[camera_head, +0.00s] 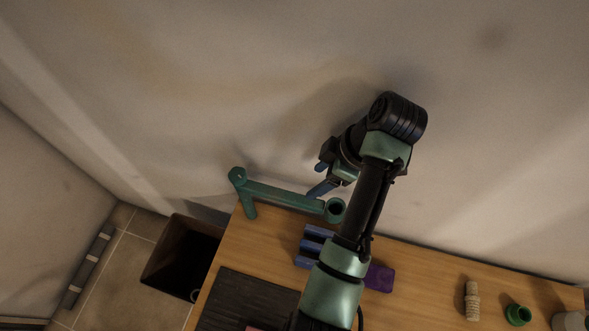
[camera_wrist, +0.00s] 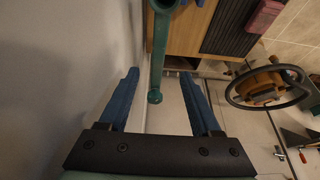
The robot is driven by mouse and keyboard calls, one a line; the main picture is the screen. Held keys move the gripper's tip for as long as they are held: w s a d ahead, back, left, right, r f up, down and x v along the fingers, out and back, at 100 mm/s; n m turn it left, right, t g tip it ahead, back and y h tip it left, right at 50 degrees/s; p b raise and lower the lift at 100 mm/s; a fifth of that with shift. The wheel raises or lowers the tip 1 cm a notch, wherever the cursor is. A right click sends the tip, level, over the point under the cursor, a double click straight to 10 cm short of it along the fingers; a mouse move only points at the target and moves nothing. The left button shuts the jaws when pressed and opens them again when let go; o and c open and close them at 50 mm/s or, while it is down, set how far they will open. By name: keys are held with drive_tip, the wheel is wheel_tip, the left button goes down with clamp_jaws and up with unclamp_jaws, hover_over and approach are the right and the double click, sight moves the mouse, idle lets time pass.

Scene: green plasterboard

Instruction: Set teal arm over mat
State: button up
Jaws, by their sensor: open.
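The teal arm (camera_head: 285,197) is a long bar with a round hub at each end and a short leg at its left end. It lies along the back left edge of the wooden table. The dark ribbed mat (camera_head: 240,300) lies at the table's front left; it also shows in the wrist view (camera_wrist: 230,27). My gripper (camera_head: 322,177) is beside the teal arm's right end, near the wall. In the wrist view my blue fingers (camera_wrist: 159,73) are spread, and the teal arm (camera_wrist: 158,60) shows between them in the picture. I cannot tell its depth from the fingertips.
Blue blocks (camera_head: 308,246) and a purple block (camera_head: 380,278) sit mid-table, partly behind my arm. A beige cylinder (camera_head: 472,301) and a green ring (camera_head: 518,314) stand at right. A dark bin (camera_head: 170,262) is on the floor. A reddish block (camera_wrist: 265,15) is by the mat.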

sight(293, 197)
drive_tip(key=x, duration=1.2)
drive_tip(key=shift+w+a+f, duration=0.2)
drive_tip(key=shift+a+f, duration=0.05)
drive_tip(key=shift+f, duration=0.05)
drive_tip(key=shift+c, duration=0.2)
clamp_jaws()
idle(0.8)
